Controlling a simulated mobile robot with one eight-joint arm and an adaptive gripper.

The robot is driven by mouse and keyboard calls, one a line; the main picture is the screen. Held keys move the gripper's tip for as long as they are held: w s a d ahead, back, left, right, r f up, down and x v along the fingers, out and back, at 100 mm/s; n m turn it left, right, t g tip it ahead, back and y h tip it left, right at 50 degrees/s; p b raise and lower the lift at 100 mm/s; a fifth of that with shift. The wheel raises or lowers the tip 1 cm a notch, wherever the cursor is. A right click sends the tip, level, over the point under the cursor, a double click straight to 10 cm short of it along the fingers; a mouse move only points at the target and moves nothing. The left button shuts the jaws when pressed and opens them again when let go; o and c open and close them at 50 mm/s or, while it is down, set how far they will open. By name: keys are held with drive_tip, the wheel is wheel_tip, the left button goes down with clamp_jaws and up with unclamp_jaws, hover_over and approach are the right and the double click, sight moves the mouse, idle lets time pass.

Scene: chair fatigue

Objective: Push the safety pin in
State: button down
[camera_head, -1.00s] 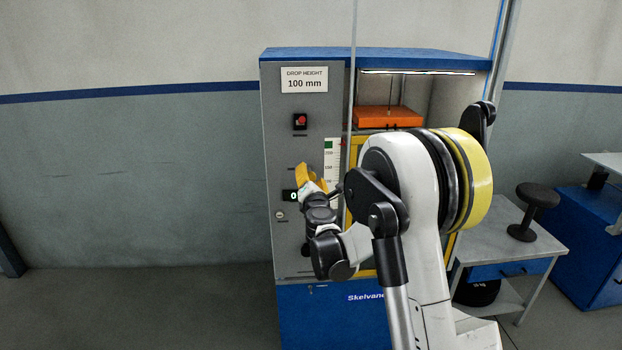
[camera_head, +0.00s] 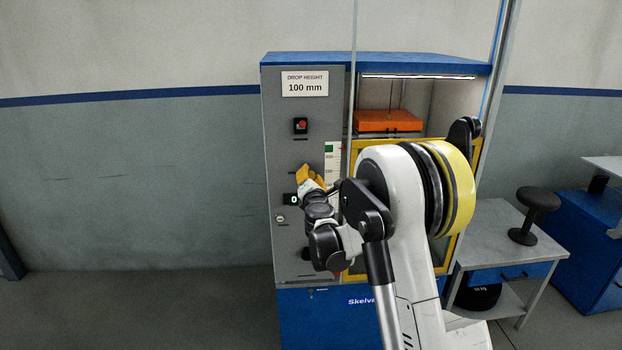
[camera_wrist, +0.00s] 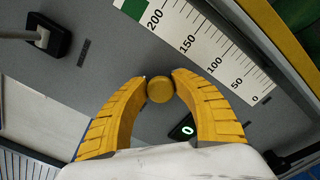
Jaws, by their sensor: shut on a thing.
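The safety pin's round yellow knob (camera_wrist: 160,89) shows in the wrist view on the grey front panel (camera_wrist: 105,80), beside the printed scale. My gripper (camera_wrist: 160,84) has its two yellow fingers closed around the knob, one tip on each side. The pin's shaft is hidden behind the knob, so I cannot tell how deep it sits. In the head view my gripper (camera_head: 308,173) is at the panel, left of the scale (camera_head: 331,155), and the knob cannot be made out there.
A lit display reading 0 (camera_wrist: 187,130) is close to my gripper. A red button (camera_head: 301,124) is higher on the panel. An orange plate (camera_head: 387,122) hangs in the machine's bay behind a yellow frame (camera_head: 470,152). A side table (camera_head: 500,225) stands right.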

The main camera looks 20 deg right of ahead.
drive_tip(key=c, duration=1)
unclamp_jaws()
drive_tip(key=shift+w, duration=0.1)
drive_tip(key=shift+c, duration=0.2)
drive_tip(key=v, duration=1.2)
drive_tip(key=shift+r, duration=0.1)
